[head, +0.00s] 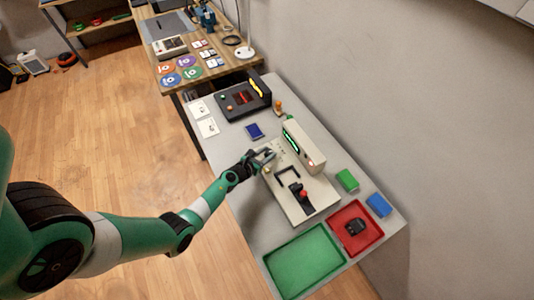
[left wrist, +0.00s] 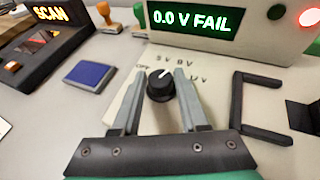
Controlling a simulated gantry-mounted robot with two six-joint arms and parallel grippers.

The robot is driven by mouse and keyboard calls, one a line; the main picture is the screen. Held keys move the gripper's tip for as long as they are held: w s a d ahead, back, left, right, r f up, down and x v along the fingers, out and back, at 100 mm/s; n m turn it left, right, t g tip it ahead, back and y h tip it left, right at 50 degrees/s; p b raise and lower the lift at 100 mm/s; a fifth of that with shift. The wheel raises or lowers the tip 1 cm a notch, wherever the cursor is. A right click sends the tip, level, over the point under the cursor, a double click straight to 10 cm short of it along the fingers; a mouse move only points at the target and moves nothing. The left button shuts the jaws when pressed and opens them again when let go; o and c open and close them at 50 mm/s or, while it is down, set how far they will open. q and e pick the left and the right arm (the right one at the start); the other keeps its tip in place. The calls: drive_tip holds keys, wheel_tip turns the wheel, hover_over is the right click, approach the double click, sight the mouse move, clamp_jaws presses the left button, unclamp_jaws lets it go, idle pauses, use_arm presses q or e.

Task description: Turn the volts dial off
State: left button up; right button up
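The volts dial (left wrist: 160,85) is a black round knob with a white pointer line, on a cream tester (head: 322,205). In the left wrist view the pointer aims up and slightly right, towards the 5V mark and away from the OFF label (left wrist: 143,67) at its upper left. My left gripper (head: 268,155) is at the dial, with one finger on each side of the knob; its fingers also show in the left wrist view (left wrist: 160,80). They look apart, and I cannot tell whether they touch the knob. The green display (left wrist: 193,19) reads "0.0 V FAIL". My right gripper is out of view.
A black handle (left wrist: 262,105) stands right of the dial. A red light (left wrist: 309,18) is beside the display. A blue pad (head: 255,131) and a black SCAN device (head: 243,99) lie farther back. Green (head: 277,258) and red (head: 376,237) trays are at the front.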

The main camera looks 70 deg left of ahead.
use_arm(q)
clamp_jaws()
drive_tip(key=shift+w+d+r+n+g+y+p, duration=0.1)
drive_tip(key=shift+n+g+y+p, duration=0.15)
drive_tip(key=shift+n+y+p, duration=0.2)
drive_tip(key=shift+w+d+r+n+g+y+p, duration=0.1)
drive_tip(key=shift+n+g+y+p, duration=0.2)
drive_tip(key=shift+p, duration=0.2)
drive_tip(key=shift+f+n+g+y, duration=0.15)
drive_tip(key=shift+n+g+y, duration=0.2)
drive_tip(key=shift+n+y, duration=0.4)
drive_tip(key=shift+w+d+f+n+g+y, duration=0.1)
drive_tip(key=shift+w+f+n+g+y, duration=0.05)
drive_tip(key=shift+n+g+y, duration=0.85)
drive_tip(key=shift+n+g+y+b, duration=0.6)
drive_tip(key=shift+n+g+b, duration=0.25)
drive_tip(key=shift+n+g, duration=0.3)
